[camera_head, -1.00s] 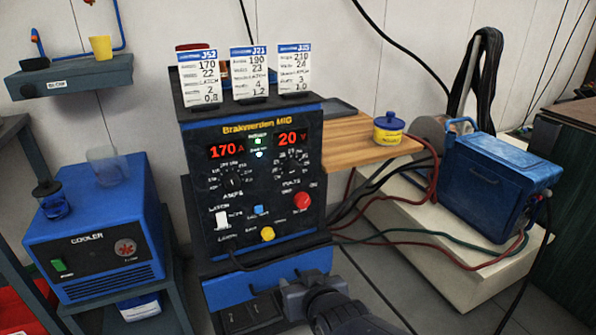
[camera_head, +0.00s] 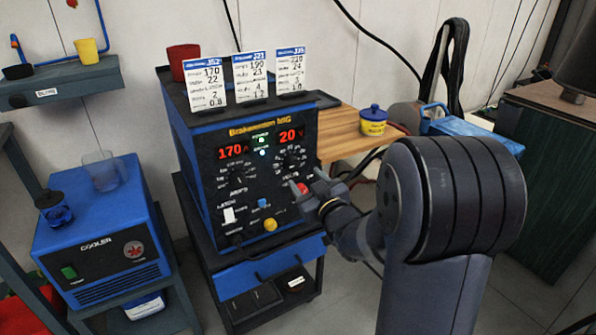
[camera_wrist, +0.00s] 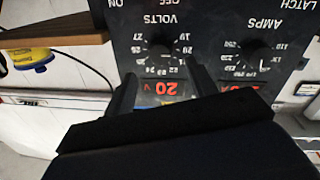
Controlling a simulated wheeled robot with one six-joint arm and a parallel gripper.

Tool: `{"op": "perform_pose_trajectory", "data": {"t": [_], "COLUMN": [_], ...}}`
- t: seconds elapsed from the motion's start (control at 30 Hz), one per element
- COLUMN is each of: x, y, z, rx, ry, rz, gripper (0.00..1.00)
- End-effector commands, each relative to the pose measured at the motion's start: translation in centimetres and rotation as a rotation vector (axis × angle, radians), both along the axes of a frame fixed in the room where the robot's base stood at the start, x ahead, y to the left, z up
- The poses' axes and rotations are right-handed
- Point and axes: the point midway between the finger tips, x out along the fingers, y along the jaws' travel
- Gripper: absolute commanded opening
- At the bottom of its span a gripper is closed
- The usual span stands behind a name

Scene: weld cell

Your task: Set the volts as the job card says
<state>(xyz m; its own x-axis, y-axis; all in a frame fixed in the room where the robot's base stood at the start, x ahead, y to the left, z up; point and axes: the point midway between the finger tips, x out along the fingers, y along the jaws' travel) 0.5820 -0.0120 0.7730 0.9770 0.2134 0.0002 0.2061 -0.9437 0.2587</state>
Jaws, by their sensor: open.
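The welder (camera_head: 215,190) shows 170 A on its left display and 20 V on its right display (camera_head: 291,134). The black volts knob (camera_head: 292,158) is below the volts display, and it also shows upside down in the wrist view (camera_wrist: 160,48). My gripper (camera_head: 306,181) is open and empty in front of the panel's right side. In the wrist view its fingers (camera_wrist: 162,85) lie either side of the volts display, with the knob beyond their tips. Three job cards stand on top: the left card (camera_head: 207,84) reads 170 and 22, the middle (camera_head: 250,78) 190 and 23, the right (camera_head: 290,72) has 24.
The amps knob (camera_head: 239,178) is left of the volts knob. A red button (camera_head: 302,188) is close to my gripper. A yellow button (camera_head: 270,224) and white switch (camera_head: 229,215) are lower. A wooden shelf (camera_head: 340,135) with a yellow pot (camera_head: 373,122) is at right.

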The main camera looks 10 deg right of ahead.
Motion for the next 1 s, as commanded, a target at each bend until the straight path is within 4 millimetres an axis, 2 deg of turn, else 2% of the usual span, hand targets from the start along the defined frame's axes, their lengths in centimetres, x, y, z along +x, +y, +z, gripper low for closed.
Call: {"op": "perform_pose_trajectory", "data": {"t": [0.03,0.2,0.4,0.77,1.0], "x": [1.0,3.7,5.4,5.7,5.7], "y": [0.3,0.8,1.2,1.3,1.3], "z": [-0.1,-0.1,-0.1,0.0,0.0], "rx": [0.0,0.001,0.001,0.001,0.001], "ry": [-0.001,0.0,0.001,0.0,0.0], "rz": [0.002,0.0,0.0,-0.001,-0.001], "gripper": [0.54,0.54,0.54,0.53,0.33]}}
